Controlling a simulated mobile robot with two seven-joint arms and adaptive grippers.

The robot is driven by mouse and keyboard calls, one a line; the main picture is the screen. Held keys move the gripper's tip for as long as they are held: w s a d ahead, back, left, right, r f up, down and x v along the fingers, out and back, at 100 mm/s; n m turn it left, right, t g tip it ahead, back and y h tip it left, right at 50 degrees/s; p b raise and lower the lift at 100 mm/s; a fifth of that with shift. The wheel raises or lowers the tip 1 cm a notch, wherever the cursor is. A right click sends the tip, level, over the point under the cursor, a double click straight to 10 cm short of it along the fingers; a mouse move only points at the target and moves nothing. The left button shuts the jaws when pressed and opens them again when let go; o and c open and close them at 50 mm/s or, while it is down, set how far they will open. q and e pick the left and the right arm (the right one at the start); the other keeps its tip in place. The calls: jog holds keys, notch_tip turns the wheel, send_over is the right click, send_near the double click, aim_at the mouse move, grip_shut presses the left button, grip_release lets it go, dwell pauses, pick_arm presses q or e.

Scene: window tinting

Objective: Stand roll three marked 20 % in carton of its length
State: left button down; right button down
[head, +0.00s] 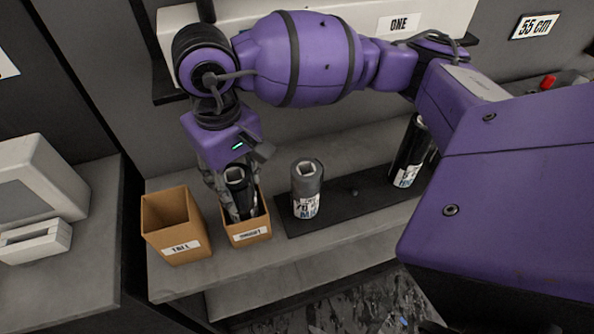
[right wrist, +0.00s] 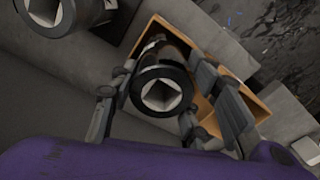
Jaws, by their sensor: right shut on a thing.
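My right gripper (head: 236,187) is shut on a dark roll (head: 235,174) with a square hole in its end. The roll stands nearly upright, its lower part down in the brown carton marked SHORT (head: 248,235). Its marking is hidden, so I cannot tell which roll it is or whether its foot touches the carton floor. In the right wrist view the roll's end (right wrist: 162,92) sits between the fingers, with the carton (right wrist: 264,108) around and below. The brown carton marked TALL (head: 170,230) stands to the left and looks empty. My left gripper is not in view.
A dark roll with a white label (head: 306,188) stands on a black strip (head: 345,204) right of the cartons. Another dark roll (head: 408,155) stands farther right, partly behind my arm. A grey device (head: 35,190) stands at the left.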

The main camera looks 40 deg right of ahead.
notch_tip(320, 180, down, 4)
jog(key=shift+r, duration=0.15)
jog(key=c, duration=1.4)
grip_release()
jog(key=shift+f, duration=0.25)
jog(key=o, duration=0.4)
jog(key=shift+r, duration=0.1)
